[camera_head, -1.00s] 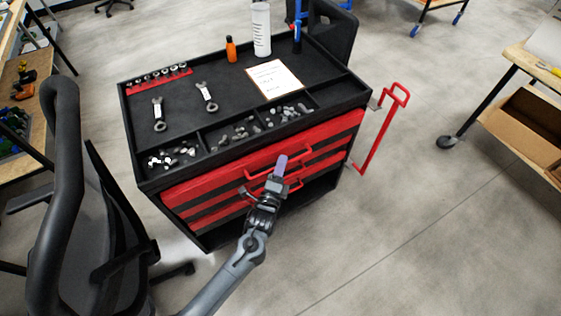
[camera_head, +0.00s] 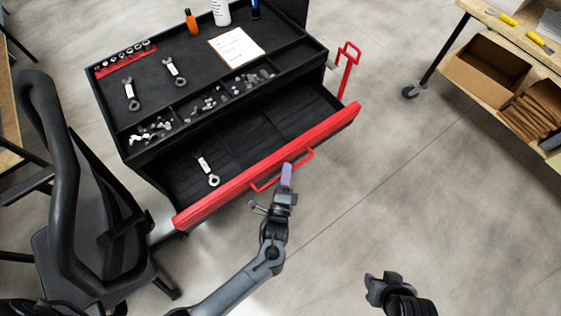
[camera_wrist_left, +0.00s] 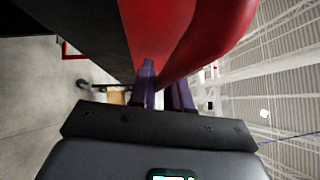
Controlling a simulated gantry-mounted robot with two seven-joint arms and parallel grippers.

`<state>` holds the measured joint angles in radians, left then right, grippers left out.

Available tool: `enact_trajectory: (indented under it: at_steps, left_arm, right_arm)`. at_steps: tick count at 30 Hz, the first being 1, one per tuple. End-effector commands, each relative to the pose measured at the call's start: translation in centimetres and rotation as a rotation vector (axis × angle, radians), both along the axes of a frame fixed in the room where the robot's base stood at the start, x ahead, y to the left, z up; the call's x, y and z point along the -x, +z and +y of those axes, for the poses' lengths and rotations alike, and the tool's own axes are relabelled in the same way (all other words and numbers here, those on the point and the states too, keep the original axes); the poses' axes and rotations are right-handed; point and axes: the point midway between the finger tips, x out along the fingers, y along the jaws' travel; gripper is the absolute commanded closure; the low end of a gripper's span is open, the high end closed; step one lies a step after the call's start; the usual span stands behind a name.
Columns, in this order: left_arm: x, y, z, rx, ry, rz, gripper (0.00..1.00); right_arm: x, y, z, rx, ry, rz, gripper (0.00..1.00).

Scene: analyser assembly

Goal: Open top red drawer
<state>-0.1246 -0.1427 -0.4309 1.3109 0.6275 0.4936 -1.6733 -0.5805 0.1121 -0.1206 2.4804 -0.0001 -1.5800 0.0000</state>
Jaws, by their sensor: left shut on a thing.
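The top red drawer (camera_head: 225,192) of the black tool cart is pulled well out, with its dark interior showing. A spanner (camera_head: 208,170) lies inside it. The red bar handle (camera_head: 265,186) sits on the middle of the drawer front. My left gripper (camera_head: 287,172) is shut on this handle, its purple fingers at the handle's right part. In the left wrist view the two purple fingers (camera_wrist_left: 164,88) reach up to the red drawer front (camera_wrist_left: 160,25); the grip itself is mostly hidden there. My right gripper (camera_head: 374,281) hangs low at the right, away from the cart; its jaw opening is unclear.
The cart top (camera_head: 190,45) carries spanners, sockets, bottles, a paper sheet (camera_head: 236,46) and bins of small parts. An office chair (camera_head: 90,200) stands close on the left. A workbench with a cardboard box (camera_head: 487,68) is at the upper right. The floor on the right is clear.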

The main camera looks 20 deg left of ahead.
Motion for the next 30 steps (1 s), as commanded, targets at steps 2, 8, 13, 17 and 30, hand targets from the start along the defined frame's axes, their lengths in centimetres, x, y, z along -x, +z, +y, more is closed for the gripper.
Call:
enact_trajectory:
  at_steps: [2, 8, 13, 17, 30]
  left_arm:
    - [0.14, 0.15, -0.26, 0.001, 0.001, -0.002, 1.00]
    - [0.24, 0.09, -0.38, 0.000, 0.002, -0.002, 1.00]
    - [0.23, 0.08, -0.36, 0.000, 0.002, -0.002, 1.00]
    - [0.23, 0.07, -0.35, 0.000, 0.002, -0.002, 0.66]
    - [0.97, -0.09, -0.45, -0.001, 0.001, 0.001, 0.64]
  right_arm:
    - [0.00, 0.14, -0.03, 0.001, 0.001, 0.000, 0.57]
    - [0.00, 0.11, -0.19, 0.008, 0.005, 0.000, 0.57]
    - [0.01, 0.08, -0.33, 0.013, 0.008, 0.000, 0.57]
    - [0.00, 0.09, -0.33, 0.013, 0.008, 0.000, 0.57]
    - [-0.02, 0.30, -0.15, 0.005, 0.003, 0.000, 0.57]
